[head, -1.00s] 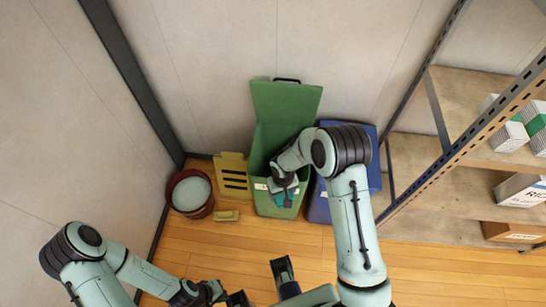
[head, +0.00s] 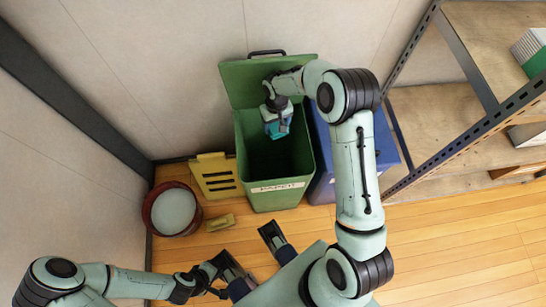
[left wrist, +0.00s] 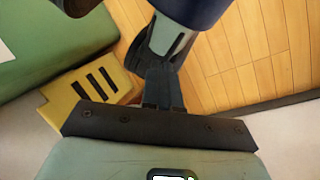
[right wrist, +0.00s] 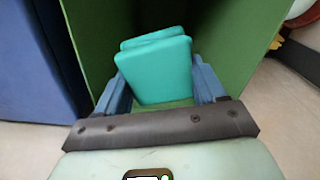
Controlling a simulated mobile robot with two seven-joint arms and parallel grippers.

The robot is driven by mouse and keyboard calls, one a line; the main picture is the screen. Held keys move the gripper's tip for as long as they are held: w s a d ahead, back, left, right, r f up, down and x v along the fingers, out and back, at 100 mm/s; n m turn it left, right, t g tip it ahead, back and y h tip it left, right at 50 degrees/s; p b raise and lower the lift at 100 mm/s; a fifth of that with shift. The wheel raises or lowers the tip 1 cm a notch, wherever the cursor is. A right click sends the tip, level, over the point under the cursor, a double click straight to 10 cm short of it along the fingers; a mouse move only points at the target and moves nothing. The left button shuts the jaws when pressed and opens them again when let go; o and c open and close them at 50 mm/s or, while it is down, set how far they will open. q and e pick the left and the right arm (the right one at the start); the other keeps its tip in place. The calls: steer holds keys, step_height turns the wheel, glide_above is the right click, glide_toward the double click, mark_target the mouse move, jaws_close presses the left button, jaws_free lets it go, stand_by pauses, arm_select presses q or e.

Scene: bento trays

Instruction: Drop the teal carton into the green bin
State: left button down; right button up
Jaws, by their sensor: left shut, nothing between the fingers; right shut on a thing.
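The teal carton (head: 279,124) is held by my right gripper (head: 276,105) over the open top of the green bin (head: 266,199), towards its back. In the right wrist view the carton (right wrist: 155,70) sits between the two fingers of my right gripper (right wrist: 162,90), with green bin walls on both sides. The bin's lid (head: 236,85) stands open at the back. My left gripper (head: 222,272) is shut and empty, low in front of the bin, away from the carton. It also shows in the left wrist view (left wrist: 163,85).
A blue bin (head: 385,150) stands right of the green one. A yellow slotted panel (head: 213,178), a small yellow block (head: 220,222) and a red bucket (head: 151,214) are on the left. A metal shelf (head: 440,115) is at right. The wooden floor (head: 455,235) in front is clear.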

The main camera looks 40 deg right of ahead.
step_height(320, 180, down, 4)
steer(key=shift+r+b, duration=0.1)
steer(key=shift+b, duration=0.9)
arm_select(q)
steer(key=shift+t+y, duration=0.3)
steer(key=shift+t, duration=0.3)
steer(key=w+f, duration=0.1)
steer(key=w+a+f, duration=0.1)
steer(key=w+f, duration=0.1)
steer(key=w, duration=0.1)
steer(key=shift+a, duration=0.35)
arm_select(e)
steer(key=o, duration=1.1)
steer(key=shift+r, duration=0.1)
arm_select(q)
steer(key=shift+g, duration=0.7)
steer(key=s+r+p, duration=0.1)
steer(key=s+d+r, duration=0.1)
steer(key=s+r+p, duration=0.1)
steer(key=s, duration=0.1)
steer(key=shift+d+r+p, duration=0.15)
steer(key=shift+d+p, duration=0.15)
steer(key=shift+d, duration=0.1)
arm_select(e)
step_height(320, 180, up, 13)
steer(key=shift+r, duration=0.15)
arm_select(q)
steer(key=shift+r, duration=0.1)
arm_select(e)
steer(key=shift+a, duration=0.1)
